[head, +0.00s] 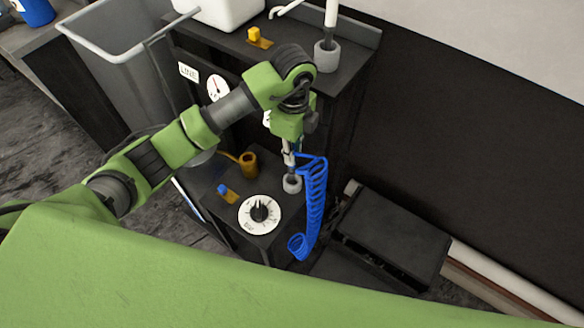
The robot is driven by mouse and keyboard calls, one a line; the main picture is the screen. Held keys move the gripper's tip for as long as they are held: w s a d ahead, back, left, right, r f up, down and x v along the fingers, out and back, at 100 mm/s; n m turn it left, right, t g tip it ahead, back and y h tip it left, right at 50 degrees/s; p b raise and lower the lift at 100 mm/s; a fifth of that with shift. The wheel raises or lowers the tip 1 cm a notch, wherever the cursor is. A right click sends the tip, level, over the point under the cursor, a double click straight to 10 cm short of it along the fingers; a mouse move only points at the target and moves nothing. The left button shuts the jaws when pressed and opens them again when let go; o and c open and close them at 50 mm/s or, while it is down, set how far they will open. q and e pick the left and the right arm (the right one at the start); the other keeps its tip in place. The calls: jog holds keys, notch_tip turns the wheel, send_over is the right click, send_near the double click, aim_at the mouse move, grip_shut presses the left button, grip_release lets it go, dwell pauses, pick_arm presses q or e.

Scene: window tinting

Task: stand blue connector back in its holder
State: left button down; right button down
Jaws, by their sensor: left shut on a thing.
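My left gripper (288,140) points down over the low black box and is shut on the blue connector (288,158), a slim pale piece with a blue coiled hose (315,190) at its side. The gripper hides the connector's upper part. The connector looks close to upright. Its lower end is at the mouth of a grey round holder (292,185) on the box. I cannot tell how deep it is in the holder. My right gripper is not in view.
The low black box (275,240) also carries a white dial (260,214), a small blue valve (223,190) and a brown cup (248,164). A taller black cabinet with a gauge (217,88) stands behind. A black case (390,235) lies at the right.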

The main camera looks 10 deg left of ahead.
aim_at(293, 169)
pick_arm(q)
notch_tip(293, 169, down, 7)
jog(key=shift+f, duration=0.25)
jog(key=shift+f, duration=0.15)
jog(key=c, duration=2)
grip_release()
jog(key=shift+o, duration=0.2)
jog(key=shift+r, duration=0.45)
notch_tip(293, 169, up, 12)
jog(key=shift+f+b, duration=0.25)
jog(key=shift+b, duration=0.05)
jog(key=shift+f, duration=0.1)
